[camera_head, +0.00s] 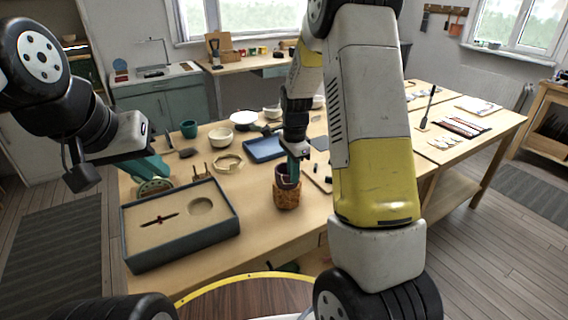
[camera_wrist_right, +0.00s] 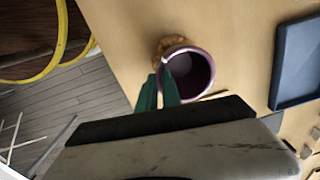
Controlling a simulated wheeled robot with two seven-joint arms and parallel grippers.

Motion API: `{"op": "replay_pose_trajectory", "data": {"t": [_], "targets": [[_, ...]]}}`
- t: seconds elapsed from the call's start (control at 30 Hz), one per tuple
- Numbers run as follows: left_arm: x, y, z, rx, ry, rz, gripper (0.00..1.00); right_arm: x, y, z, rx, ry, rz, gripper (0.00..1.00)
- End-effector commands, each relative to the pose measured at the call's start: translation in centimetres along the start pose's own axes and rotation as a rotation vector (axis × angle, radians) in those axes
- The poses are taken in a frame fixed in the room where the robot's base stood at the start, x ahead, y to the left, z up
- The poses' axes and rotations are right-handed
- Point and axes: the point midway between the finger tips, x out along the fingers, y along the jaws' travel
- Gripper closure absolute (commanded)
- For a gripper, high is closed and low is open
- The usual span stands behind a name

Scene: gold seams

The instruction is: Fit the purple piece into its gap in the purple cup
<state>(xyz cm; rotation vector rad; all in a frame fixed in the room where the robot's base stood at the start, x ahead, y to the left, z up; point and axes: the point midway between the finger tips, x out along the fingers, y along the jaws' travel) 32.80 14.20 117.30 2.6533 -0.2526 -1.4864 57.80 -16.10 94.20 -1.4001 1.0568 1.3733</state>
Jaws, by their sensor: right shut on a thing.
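The purple cup (camera_head: 284,172) sits upright in a brown, cork-like holder (camera_head: 287,196) near the table's front edge. In the right wrist view, the cup's round mouth (camera_wrist_right: 190,72) and purple rim show, with the holder behind it. My right gripper (camera_head: 294,168) points down at the cup's rim. Its green fingers (camera_wrist_right: 160,88) are shut at the rim's near left side. The purple piece is not clearly told apart from the cup; the fingers hide most of that spot. A pale edge shows on the rim there. My left gripper (camera_head: 150,168) hangs over the table's left side, its opening unclear.
A dark tray with a tan insert (camera_head: 150,238) lies at the front left of the table (camera_head: 245,258). A blue tray (camera_head: 262,150) lies behind the cup; it also shows in the wrist view (camera_wrist_right: 284,85). Bowls (camera_head: 221,138) and a teal mug (camera_head: 189,129) stand further back.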

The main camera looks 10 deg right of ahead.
Motion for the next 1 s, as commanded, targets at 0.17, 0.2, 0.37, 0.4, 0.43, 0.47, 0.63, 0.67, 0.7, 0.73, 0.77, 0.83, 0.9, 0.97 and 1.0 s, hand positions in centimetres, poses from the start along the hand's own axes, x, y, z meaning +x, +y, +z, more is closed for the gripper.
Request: {"op": "replay_pose_trajectory", "data": {"t": [0.17, 0.2, 0.37, 0.4, 0.43, 0.47, 0.63, 0.67, 0.7, 0.73, 0.77, 0.83, 0.9, 0.97, 1.0], "targets": [[0.0, 0.0, 0.0, 0.0, 0.0, 0.0, 0.81, 0.04, 0.0, 0.0, 0.0, 0.0, 0.0, 1.0], [0.0, 0.0, 0.0, 0.0, 0.0, 0.0, 0.81, 0.06, 0.0, 0.0, 0.0, 0.0, 0.0, 1.0], [0.0, 0.0, 0.0, 0.0, 0.0, 0.0, 0.81, 0.16, 0.01, 0.01, 0.0, 0.0, 0.0, 1.0], [0.0, 0.0, 0.0, 0.0, 0.0, 0.0, 0.81, 0.18, 0.01, 0.01, 0.0, 0.0, 0.0, 1.0], [0.0, 0.0, 0.0, 0.0, 0.0, 0.0, 0.81, 0.2, 0.01, 0.01, 0.0, 0.0, 0.0, 1.0], [0.0, 0.0, 0.0, 0.0, 0.0, 0.0, 0.81, 0.22, 0.01, 0.01, 0.0, 0.0, 0.0, 1.0], [0.0, 0.0, 0.0, 0.0, 0.0, 0.0, 0.81, 0.23, 0.01, 0.0, 0.0, 0.0, 0.0, 1.0], [0.0, 0.0, 0.0, 0.0, 0.0, 0.0, 0.81, 0.23, 0.01, 0.0, 0.0, 0.0, 0.0, 1.0], [0.0, 0.0, 0.0, 0.0, 0.0, 0.0, 0.81, 0.23, 0.01, 0.0, 0.0, 0.0, 0.0, 1.0], [0.0, 0.0, 0.0, 0.0, 0.0, 0.0, 0.81, 0.23, 0.01, 0.0, 0.0, 0.0, 0.0, 0.86], [0.0, 0.0, 0.0, 0.0, 0.0, 0.0, 0.81, 0.23, 0.01, 0.0, 0.0, 0.0, 0.0, 0.8], [0.0, 0.0, 0.0, 0.0, 0.0, 0.0, 0.81, 0.23, 0.01, 0.0, 0.0, 0.0, 0.0, 0.66], [0.0, 0.0, 0.0, 0.0, 0.0, 0.0, 0.81, 0.23, 0.01, 0.0, 0.0, 0.0, 0.0, 0.66], [0.0, 0.0, 0.0, 0.0, 0.0, 0.0, 0.81, 0.23, 0.0, 0.0, 0.0, 0.0, 0.0, 0.66], [0.0, 0.0, 0.0, 0.0, 0.0, 0.0, 0.81, 0.23, 0.0, 0.0, 0.0, 0.0, 0.0, 0.66]]}}
